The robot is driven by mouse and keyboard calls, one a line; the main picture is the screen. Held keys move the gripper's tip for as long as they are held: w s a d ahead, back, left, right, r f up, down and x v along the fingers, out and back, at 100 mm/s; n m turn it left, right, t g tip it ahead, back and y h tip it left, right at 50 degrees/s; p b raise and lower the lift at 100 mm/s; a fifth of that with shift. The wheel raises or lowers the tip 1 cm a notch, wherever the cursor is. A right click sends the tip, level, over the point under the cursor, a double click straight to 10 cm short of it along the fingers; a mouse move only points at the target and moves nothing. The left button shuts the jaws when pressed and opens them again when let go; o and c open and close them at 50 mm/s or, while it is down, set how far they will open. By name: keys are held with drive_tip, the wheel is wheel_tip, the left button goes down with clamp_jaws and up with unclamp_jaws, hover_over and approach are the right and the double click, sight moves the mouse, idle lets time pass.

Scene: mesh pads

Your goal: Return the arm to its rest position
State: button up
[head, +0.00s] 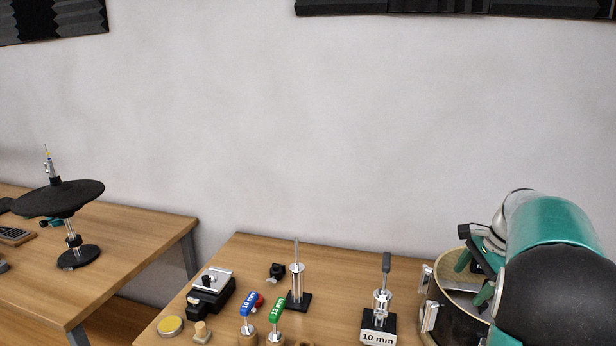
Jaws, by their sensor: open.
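My arm reaches in from the right edge, with teal and black links. My gripper (472,280) points down at the right of the near table and is open. Its teal fingers are apart, over or inside a round, wood-coloured ring-shaped container (452,318) with metal clamps on its side. I cannot tell how deep the fingers are. I see nothing held between them. The arm hides the right part of the container.
The near table (345,268) carries a 10 mm stand (379,320), a metal post (296,285), blue (249,305) and green (277,312) handled tools, a black device (211,292) and a yellow-topped tin (170,326). A second table (130,235) holds a black disc stand (58,198).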

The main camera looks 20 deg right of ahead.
drive_tip(key=a+r+n, duration=0.4)
drive_tip(key=a+n, duration=0.1)
drive_tip(key=a, duration=0.9)
drive_tip(key=s+a+f+n+t+h, duration=0.1)
drive_tip(key=s+a+n, duration=0.6)
drive_tip(key=a, duration=0.4)
drive_tip(key=s+a+f+n+t+h, duration=0.1)
drive_tip(key=s+a+n, duration=0.7)
drive_tip(key=a, duration=0.3)
drive_tip(key=shift+s+a+f+t, duration=0.2)
drive_tip(key=shift+s+a+t, duration=0.05)
drive_tip(key=shift+t, duration=0.15)
